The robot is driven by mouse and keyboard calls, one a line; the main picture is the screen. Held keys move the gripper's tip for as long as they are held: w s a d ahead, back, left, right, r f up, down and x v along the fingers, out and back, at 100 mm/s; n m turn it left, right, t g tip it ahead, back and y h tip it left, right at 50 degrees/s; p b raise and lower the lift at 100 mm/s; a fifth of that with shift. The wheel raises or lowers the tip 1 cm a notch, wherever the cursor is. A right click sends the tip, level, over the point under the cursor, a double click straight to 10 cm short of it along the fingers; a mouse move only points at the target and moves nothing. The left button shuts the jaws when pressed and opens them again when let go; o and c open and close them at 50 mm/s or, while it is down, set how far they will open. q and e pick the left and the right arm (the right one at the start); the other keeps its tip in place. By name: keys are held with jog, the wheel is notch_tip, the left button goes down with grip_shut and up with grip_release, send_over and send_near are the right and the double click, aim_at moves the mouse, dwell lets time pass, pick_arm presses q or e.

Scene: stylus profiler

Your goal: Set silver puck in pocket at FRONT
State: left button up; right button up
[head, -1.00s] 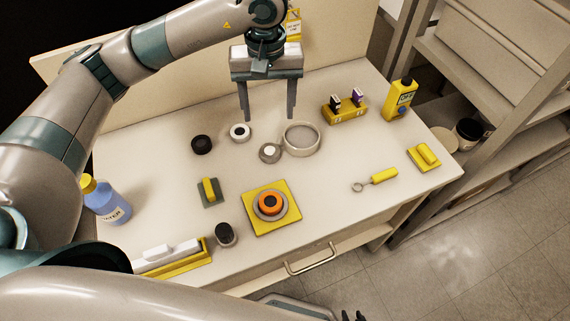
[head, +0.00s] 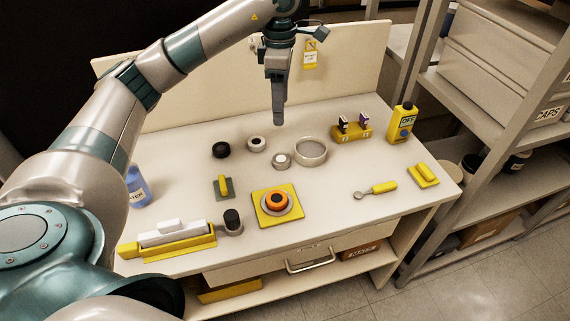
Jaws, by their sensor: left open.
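A small grey-silver puck (head: 281,161) with a pale top sits on the bench beside the shallow round dish (head: 311,151). A second pale puck with a dark centre (head: 256,144) and a black puck (head: 220,150) are behind and left of it. A yellow square plate (head: 262,217) nearer the front carries a grey ring with an orange ring and dark centre (head: 277,200). No label reading FRONT is legible. My left gripper (head: 279,117) points down above the back of the bench, behind the silver puck, seen edge-on, open and empty. My right gripper is out of view.
A yellow-handled loop tool (head: 376,189), a yellow block (head: 424,175), a yellow bottle (head: 401,123) and a small yellow holder (head: 352,134) stand right. A blue bottle (head: 137,187), dark-topped cylinder (head: 232,222) and long yellow tray (head: 180,250) are left.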

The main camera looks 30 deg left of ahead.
pick_arm(q)
jog(key=p, duration=0.2)
send_over(281, 158)
notch_tip(281, 158, down, 7)
notch_tip(281, 158, down, 4)
jog(key=shift+r+p, duration=0.1)
jog(key=shift+p, duration=0.2)
jog(key=shift+f, duration=0.65)
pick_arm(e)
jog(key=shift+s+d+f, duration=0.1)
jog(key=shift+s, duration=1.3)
pick_arm(q)
jog(key=shift+f, duration=0.2)
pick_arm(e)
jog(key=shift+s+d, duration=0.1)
